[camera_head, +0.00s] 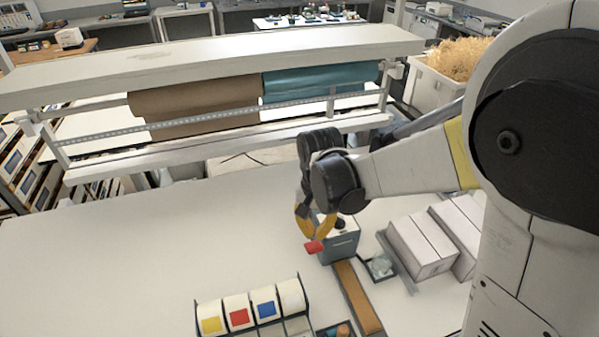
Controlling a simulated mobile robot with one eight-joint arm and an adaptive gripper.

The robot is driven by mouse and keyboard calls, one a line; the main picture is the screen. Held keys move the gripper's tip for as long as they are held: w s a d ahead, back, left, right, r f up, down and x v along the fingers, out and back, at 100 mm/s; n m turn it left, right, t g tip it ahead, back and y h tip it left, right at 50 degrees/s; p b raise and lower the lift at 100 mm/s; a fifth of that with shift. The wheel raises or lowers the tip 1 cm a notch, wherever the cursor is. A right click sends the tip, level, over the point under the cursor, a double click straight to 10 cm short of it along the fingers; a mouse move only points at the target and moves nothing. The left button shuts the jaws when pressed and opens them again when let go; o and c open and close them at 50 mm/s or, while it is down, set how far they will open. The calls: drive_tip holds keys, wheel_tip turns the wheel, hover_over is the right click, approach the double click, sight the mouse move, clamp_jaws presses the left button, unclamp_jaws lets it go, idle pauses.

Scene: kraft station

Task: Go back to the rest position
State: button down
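My gripper (313,238) hangs above the table beside a small grey-blue box-shaped device (340,243). Its orange fingers come together at their tips on a small flat red piece (313,247). The red piece appears held between the fingertips, a little left of the device. My arm reaches in from the right, with its wrist bent downward. The fingers cover part of the device.
A label dispenser (252,309) with yellow, red and blue labels stands at the front. White boxes (419,246) and a small tray (381,266) lie right. A brown strip (358,298) runs forward. A paper-roll rack (200,105) spans the back. The table's left is clear.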

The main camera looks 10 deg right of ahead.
drive_tip(key=shift+s+d+f+b, duration=0.25)
drive_tip(key=shift+d+b, duration=0.1)
drive_tip(key=shift+b, duration=0.7)
drive_tip(key=s+d+f+n+t+b, duration=0.3)
drive_tip(key=s+d+f+t+b, duration=0.4)
drive_tip(key=b, duration=1.4)
drive_tip(key=s+d+f, duration=0.2)
drive_tip(key=s, duration=0.2)
drive_tip(key=shift+s+f+n, duration=0.2)
drive_tip(key=shift+n, duration=0.2)
